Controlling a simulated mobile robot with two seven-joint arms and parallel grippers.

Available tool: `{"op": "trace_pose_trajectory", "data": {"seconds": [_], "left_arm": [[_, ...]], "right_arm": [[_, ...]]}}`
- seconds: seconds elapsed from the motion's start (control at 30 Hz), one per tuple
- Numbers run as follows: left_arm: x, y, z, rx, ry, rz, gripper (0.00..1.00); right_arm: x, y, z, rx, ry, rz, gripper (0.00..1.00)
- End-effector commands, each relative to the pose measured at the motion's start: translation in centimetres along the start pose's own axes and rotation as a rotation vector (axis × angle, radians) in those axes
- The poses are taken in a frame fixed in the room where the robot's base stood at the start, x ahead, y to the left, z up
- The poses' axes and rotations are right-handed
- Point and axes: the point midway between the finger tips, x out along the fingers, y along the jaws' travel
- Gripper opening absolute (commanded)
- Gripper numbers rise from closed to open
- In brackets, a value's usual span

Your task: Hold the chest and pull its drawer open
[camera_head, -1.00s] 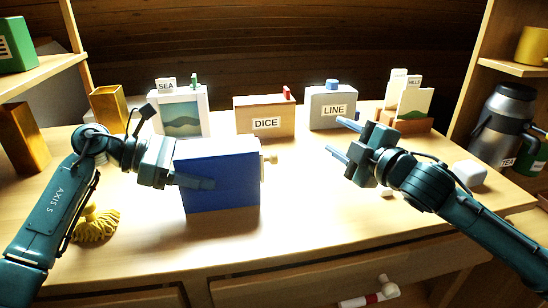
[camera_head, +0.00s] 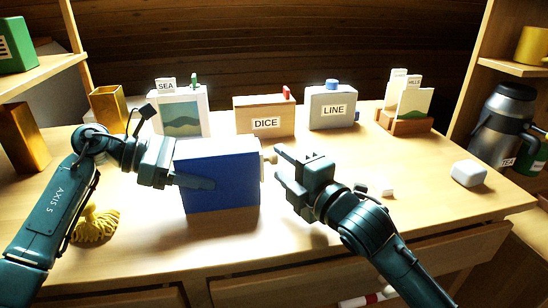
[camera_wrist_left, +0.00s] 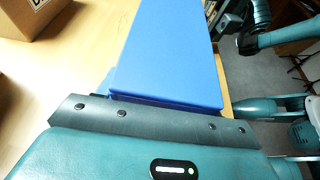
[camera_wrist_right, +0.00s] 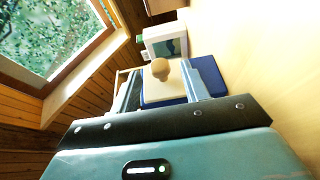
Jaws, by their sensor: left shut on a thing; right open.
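The blue chest (camera_head: 220,182) stands on the table in front of me in the head view. My left gripper (camera_head: 192,180) is shut on the chest from its left side; the chest's blue top also fills the left wrist view (camera_wrist_left: 170,55). The drawer's pale knob (camera_head: 269,159) sticks out on the chest's right side. In the right wrist view the round knob (camera_wrist_right: 161,68) sits on the pale drawer front (camera_wrist_right: 165,90), between the two fingers. My right gripper (camera_head: 283,166) is open, with its fingertips close to the knob. I cannot tell whether they touch it.
Behind the chest stand a SEA box (camera_head: 180,112), a DICE box (camera_head: 264,116), a LINE box (camera_head: 331,108) and a card holder (camera_head: 405,121). A yellow tassel-like thing (camera_head: 97,224) lies at left. A white block (camera_head: 468,173) lies at right. The table right of my right gripper is mostly clear.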

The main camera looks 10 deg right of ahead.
Motion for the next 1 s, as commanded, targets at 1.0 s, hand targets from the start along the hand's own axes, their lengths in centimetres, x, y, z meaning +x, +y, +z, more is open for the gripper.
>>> {"op": "trace_pose_trajectory", "data": {"seconds": [1.0], "left_arm": [[0.0, 0.0, 0.1, 0.001, -0.002, 0.000, 0.33]], "right_arm": [[3.8, 0.0, 0.0, 0.000, 0.001, -0.001, 0.13]]}}
